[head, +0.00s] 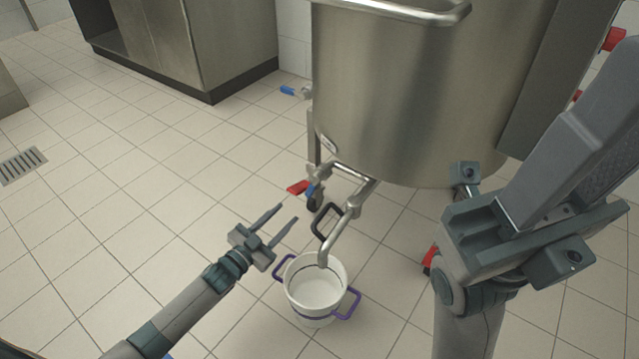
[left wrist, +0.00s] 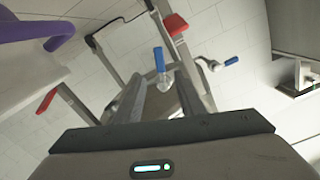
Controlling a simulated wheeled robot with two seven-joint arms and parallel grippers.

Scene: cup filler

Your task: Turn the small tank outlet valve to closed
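The large steel tank (head: 410,90) stands right of centre in the head view. I cannot tell which handle is the small outlet valve. My left gripper (head: 288,213) is open and empty, just left of the pipes and apart from them. In the left wrist view a blue handle (left wrist: 159,60) shows between its fingers, farther off. My right gripper is partly in view, its fingertips hidden.
A white bucket (head: 316,290) with purple handles stands under the spout. Another blue handle (head: 288,90) sticks out left of the tank. A steel cabinet (head: 180,45) is at the back left. The tiled floor on the left is clear, with a drain grate (head: 22,165).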

